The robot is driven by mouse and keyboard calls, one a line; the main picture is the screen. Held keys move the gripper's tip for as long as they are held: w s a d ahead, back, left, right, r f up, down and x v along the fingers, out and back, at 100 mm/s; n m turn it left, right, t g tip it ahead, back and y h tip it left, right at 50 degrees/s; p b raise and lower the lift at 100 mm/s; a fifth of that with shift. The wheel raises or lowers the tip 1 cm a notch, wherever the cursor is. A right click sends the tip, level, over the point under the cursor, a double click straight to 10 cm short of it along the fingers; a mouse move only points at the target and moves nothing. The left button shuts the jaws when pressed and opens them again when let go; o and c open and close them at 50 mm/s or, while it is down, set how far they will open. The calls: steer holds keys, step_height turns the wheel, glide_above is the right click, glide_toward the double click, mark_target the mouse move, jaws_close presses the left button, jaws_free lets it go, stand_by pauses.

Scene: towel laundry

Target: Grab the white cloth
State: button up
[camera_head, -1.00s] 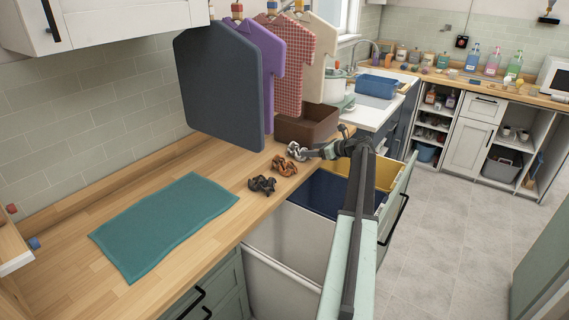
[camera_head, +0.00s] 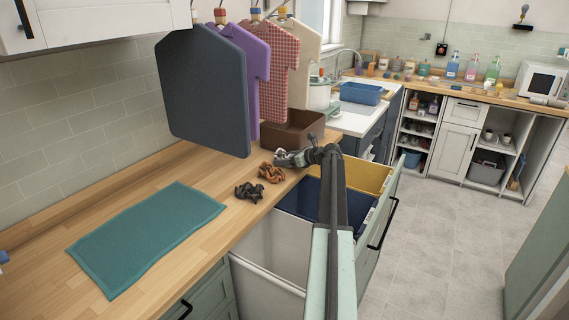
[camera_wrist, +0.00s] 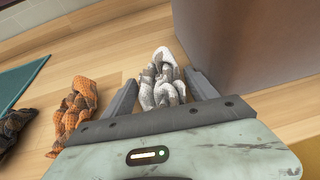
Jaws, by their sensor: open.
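The white cloth (camera_wrist: 160,80) is a small crumpled, speckled bundle on the wooden counter. In the wrist view it lies between the two grey fingers of my gripper, which are open on either side of it; I cannot tell whether they touch it. In the head view my gripper (camera_head: 284,158) is low over the counter's right edge, in front of the brown box, and mostly hides the white cloth.
An orange crumpled cloth (camera_wrist: 78,108) and a black one (camera_head: 249,190) lie nearby on the counter. A brown box (camera_head: 292,132) stands close by. A teal towel (camera_head: 147,235) lies flat. Garments (camera_head: 208,95) hang above. Open drawer bins (camera_head: 362,174) sit below the edge.

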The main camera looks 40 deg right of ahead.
steer(key=shift+r, duration=0.1)
steer(key=c, duration=1.2)
steer(key=shift+o, duration=0.2)
steer(key=shift+r, duration=0.1)
